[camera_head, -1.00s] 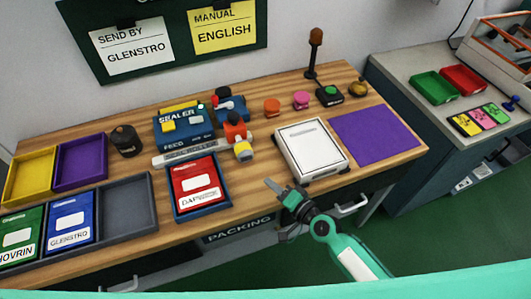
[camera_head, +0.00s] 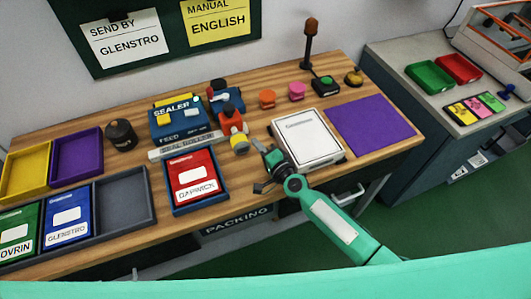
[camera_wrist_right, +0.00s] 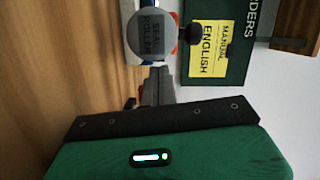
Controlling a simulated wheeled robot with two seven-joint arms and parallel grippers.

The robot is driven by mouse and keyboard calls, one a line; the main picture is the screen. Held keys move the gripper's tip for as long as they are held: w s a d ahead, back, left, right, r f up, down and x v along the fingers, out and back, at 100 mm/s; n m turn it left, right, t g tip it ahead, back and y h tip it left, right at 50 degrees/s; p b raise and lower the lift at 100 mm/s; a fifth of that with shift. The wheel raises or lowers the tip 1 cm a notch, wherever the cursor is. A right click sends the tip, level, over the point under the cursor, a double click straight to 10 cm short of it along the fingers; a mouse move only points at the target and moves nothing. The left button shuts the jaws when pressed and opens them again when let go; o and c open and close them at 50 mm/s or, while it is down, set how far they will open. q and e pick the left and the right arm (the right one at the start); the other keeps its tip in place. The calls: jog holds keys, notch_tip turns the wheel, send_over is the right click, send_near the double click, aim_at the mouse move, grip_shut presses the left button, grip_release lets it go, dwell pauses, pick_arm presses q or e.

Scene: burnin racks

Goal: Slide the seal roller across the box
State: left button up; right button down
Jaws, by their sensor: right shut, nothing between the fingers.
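My right gripper (camera_head: 262,146) is shut and empty, between the red-and-yellow tool and the white flat box-like unit (camera_head: 306,132). Contact cannot be told. A red labelled box (camera_head: 193,178) lies in a blue tray (camera_head: 196,209). My left gripper is out of view.
A pale lettered bar (camera_head: 186,144) lies before the sealer. Left are yellow (camera_head: 27,197) and purple trays (camera_head: 76,183) and a dark can (camera_head: 121,135). A purple mat (camera_head: 372,125) lies right. Pink and orange knobs and a beacon (camera_head: 308,45) stand behind.

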jog(key=shift+w+a, duration=0.2)
jog(key=shift+w, duration=0.15)
jog(key=shift+a, duration=0.1)
jog(key=s+a, duration=0.1)
jog(key=a, duration=0.1)
jog(key=s+a+p, duration=0.1)
jog(key=a, duration=0.2)
jog(key=s+a, duration=0.1)
jog(key=a, duration=0.2)
jog(key=shift+a+p, duration=0.25)
jog(key=shift+p, duration=0.15)
jog(key=shift+d, duration=0.1)
